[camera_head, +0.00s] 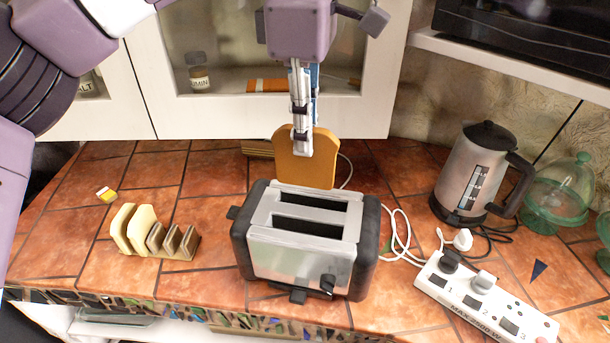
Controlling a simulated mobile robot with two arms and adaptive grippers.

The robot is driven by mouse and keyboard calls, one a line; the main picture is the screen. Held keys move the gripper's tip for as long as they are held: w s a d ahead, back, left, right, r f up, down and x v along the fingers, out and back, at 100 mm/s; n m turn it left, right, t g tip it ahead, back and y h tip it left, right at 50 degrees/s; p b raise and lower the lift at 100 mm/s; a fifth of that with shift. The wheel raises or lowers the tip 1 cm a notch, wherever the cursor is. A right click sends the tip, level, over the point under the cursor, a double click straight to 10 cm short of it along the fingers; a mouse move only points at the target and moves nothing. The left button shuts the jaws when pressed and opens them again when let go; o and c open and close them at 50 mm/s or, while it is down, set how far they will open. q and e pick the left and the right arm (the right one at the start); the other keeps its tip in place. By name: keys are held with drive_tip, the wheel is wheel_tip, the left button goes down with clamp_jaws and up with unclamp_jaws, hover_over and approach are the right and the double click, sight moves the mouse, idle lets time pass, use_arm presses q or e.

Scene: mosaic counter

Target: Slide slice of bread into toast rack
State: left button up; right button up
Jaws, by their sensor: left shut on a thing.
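My left gripper (302,148) points down and is shut on the top edge of a golden-brown slice of bread (316,174). The slice hangs upright above and just behind the toaster (265,254), whose two long slots look empty. The lower edge of the slice is close to the toaster's back rim; I cannot tell whether they touch. The wooden toast rack (183,252) stands on the counter left of the toaster. Two paler slices (143,229) stand upright in its left part, and the slots at its right end are empty. My right gripper is out of view.
A kettle (467,175) stands at the right, near green glassware (558,193). A power strip (470,302) with plugs and white cables lies right of the toaster. White cabinets (110,95) close off the back.

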use_arm(q)
wheel_tip(320, 180, up, 3)
drive_tip(key=shift+f, duration=0.1)
drive_tip(key=shift+r, duration=0.4)
drive_tip(key=shift+w+a+n, duration=0.3)
drive_tip(key=shift+a, duration=0.05)
drive_tip(key=w+a+f+n+p, duration=0.35)
drive_tip(key=a+f+n, duration=0.35)
drive_tip(key=a, duration=0.3)
drive_tip(key=w+a+f+n+p, duration=0.2)
drive_tip(key=w+a+f+n, duration=0.4)
drive_tip(key=a, duration=0.4)
drive_tip(key=s+a+f+n+b, duration=0.1)
drive_tip(key=s+a+f+n, duration=0.1)
drive_tip(key=a+f+n, duration=0.4)
drive_tip(key=shift+s+a+f, duration=0.4)
drive_tip(key=shift+a+f, duration=0.75)
drive_tip(key=shift+f, duration=1.4)
drive_tip(key=shift+b, duration=0.5)
